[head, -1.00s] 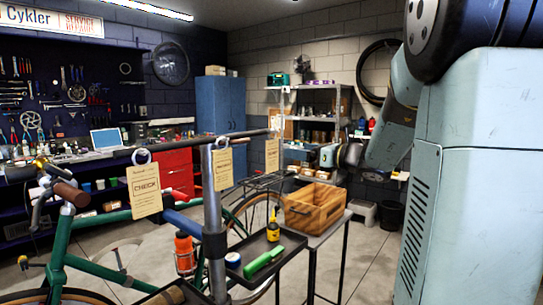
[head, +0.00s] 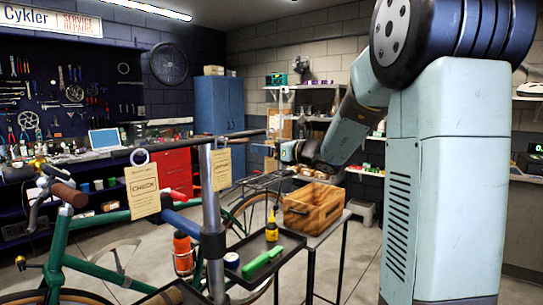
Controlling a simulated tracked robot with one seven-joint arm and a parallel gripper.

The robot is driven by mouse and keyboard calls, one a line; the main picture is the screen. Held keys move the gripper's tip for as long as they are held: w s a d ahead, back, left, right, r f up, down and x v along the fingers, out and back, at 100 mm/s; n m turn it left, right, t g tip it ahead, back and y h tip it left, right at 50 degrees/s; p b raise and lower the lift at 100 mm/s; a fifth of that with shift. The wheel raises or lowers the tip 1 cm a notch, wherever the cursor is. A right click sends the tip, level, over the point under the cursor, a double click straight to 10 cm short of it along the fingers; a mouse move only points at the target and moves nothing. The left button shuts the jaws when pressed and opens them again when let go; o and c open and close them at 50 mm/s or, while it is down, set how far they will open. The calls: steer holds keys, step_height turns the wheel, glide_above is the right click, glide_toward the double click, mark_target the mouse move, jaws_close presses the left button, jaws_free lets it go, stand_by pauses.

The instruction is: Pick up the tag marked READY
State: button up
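A tan tag marked CHECK (head: 143,191) hangs from a ring on the horizontal rail at the left. A second tan tag (head: 221,168) hangs from the rail just right of the upright post; its print is too small to read for certain. No tag that I can read as READY shows. My gripper (head: 286,151) is beyond the rail's right end, above the wooden crate, small and seen from behind the arm. Its fingers cannot be made out, so I cannot tell whether it holds anything.
The rail (head: 190,143) belongs to a repair stand with a post (head: 211,190) holding a green bike. A black tray (head: 262,247) carries a green-handled tool and a yellow bottle. A wooden crate (head: 313,207) stands on a small table at its right.

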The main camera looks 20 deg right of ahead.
steer(key=shift+w+a, duration=0.4)
steer(key=shift+w, duration=0.15)
steer(key=c, duration=1)
steer(key=shift+r, duration=0.1)
